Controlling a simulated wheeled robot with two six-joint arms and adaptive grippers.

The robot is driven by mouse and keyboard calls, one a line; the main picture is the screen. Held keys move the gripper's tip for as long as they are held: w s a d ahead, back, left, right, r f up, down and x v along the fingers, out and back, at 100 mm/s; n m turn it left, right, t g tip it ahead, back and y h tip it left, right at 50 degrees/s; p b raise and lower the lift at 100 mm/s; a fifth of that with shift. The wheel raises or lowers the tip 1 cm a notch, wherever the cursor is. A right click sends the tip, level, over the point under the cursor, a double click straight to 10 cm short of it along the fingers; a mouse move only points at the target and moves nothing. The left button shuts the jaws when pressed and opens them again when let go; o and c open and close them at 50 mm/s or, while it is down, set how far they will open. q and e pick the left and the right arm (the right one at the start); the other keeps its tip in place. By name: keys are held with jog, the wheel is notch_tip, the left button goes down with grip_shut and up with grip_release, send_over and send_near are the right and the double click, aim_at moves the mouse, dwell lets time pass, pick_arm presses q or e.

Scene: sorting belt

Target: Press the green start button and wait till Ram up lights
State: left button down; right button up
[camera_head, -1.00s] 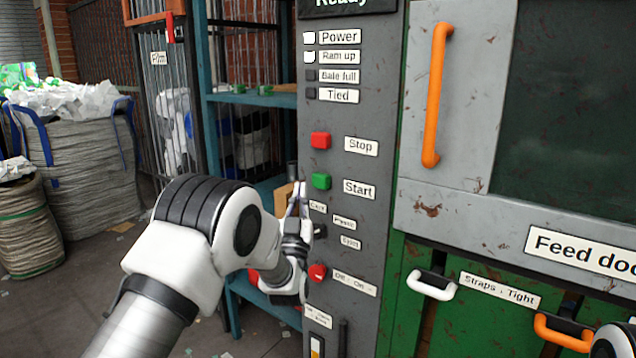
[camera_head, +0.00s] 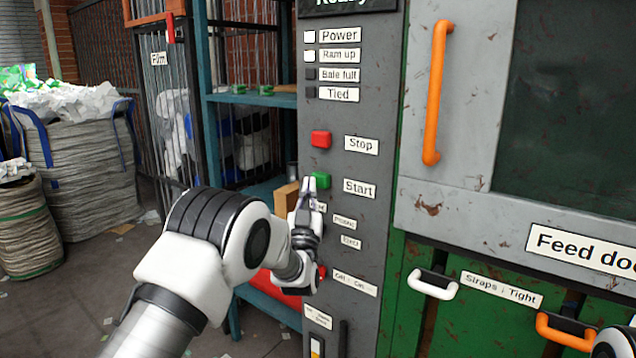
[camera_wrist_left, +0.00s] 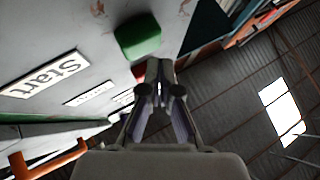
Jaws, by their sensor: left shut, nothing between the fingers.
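The green start button (camera_head: 321,180) is on the grey control panel (camera_head: 365,60), left of the "Start" label (camera_head: 359,188). It also shows in the left wrist view (camera_wrist_left: 138,36), standing out from the panel. My left gripper (camera_head: 309,182) is shut and empty, its tips at the button's lower left in the head view. In the left wrist view the tips (camera_wrist_left: 160,68) appear just beside the button, with a small gap; I cannot tell whether they touch. The Ram up lamp (camera_head: 309,56) looks white and lit. My right gripper is not in view.
The red stop button (camera_head: 321,139) sits just above the green one. The Power lamp (camera_head: 309,36) is lit; the Bale full (camera_head: 310,74) and Tied (camera_head: 310,92) lamps are dark. Teal shelving (camera_head: 245,99) stands left of the panel, and an orange door handle (camera_head: 436,95) is to the right.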

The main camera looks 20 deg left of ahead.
pick_arm(q)
jog(key=shift+w, duration=0.1)
dwell(0.7)
jog(key=shift+w+d+b, duration=0.15)
jog(key=shift+w+b, duration=0.15)
jog(key=shift+w, duration=0.05)
